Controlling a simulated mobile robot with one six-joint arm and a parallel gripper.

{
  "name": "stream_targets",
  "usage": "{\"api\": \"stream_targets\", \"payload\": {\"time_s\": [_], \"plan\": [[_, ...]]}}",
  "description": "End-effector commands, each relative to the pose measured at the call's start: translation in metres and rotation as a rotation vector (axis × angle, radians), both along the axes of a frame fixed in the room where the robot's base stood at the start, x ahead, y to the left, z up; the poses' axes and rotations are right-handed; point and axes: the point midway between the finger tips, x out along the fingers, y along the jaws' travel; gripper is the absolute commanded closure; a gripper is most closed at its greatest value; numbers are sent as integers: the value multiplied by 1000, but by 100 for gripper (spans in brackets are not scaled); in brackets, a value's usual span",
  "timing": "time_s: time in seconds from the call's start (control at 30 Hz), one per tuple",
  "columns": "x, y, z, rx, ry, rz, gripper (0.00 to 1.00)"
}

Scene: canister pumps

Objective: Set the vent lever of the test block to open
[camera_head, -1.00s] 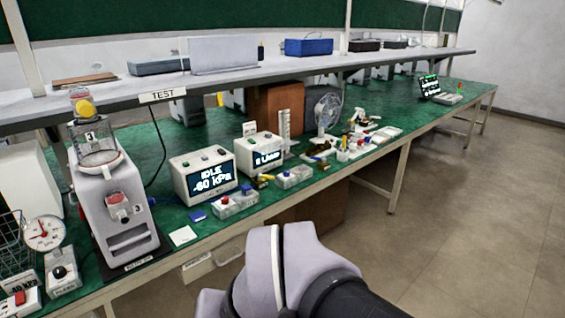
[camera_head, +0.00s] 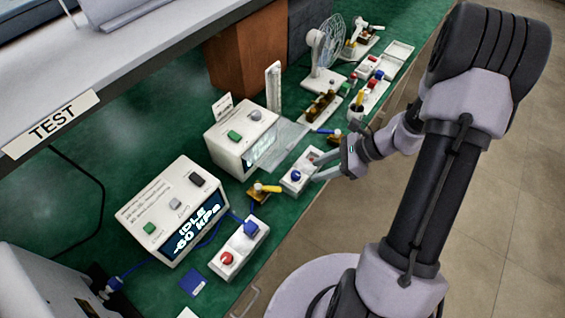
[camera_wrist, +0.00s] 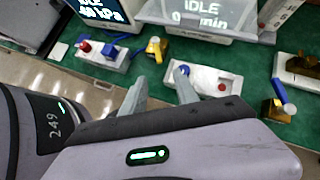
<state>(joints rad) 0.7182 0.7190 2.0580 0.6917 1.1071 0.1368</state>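Two small brass valve blocks with levers lie on the green bench. One has a yellow lever (camera_head: 271,188), also in the wrist view (camera_wrist: 154,47); the other has a blue lever (camera_head: 329,132), at the right of the wrist view (camera_wrist: 282,92). I cannot tell which is the test block, nor read any lever marking. My gripper (camera_head: 315,168) is open and empty. Its fingers are over the front of a white block with a blue knob (camera_head: 296,175), right of the yellow lever. In the wrist view my fingertips (camera_wrist: 161,82) point toward that white block (camera_wrist: 207,77).
A white block with red and blue fittings (camera_head: 240,250) stands nearer. Two display boxes (camera_head: 172,205) (camera_head: 240,138) stand behind, the nearer reading IDLE, -60 kPa. A fan (camera_head: 326,50) and small parts are farther right. A shelf marked TEST (camera_head: 50,122) overhangs the bench.

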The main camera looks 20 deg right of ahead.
Motion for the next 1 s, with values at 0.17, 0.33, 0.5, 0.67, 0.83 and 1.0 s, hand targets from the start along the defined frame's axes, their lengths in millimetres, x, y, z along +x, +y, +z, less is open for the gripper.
{"api": "stream_targets", "payload": {"time_s": [0.17, 0.33, 0.5, 0.67, 0.83, 1.0], "plan": [[14, 36, -44, 0, 3, 8, 64], [28, 69, -79, -1, 3, 7, 64], [39, 90, -101, -2, 1, 6, 64], [43, 99, -109, -3, 0, 7, 64], [44, 101, -110, -4, -1, 6, 64], [44, 101, -110, -4, -1, 6, 70]]}}
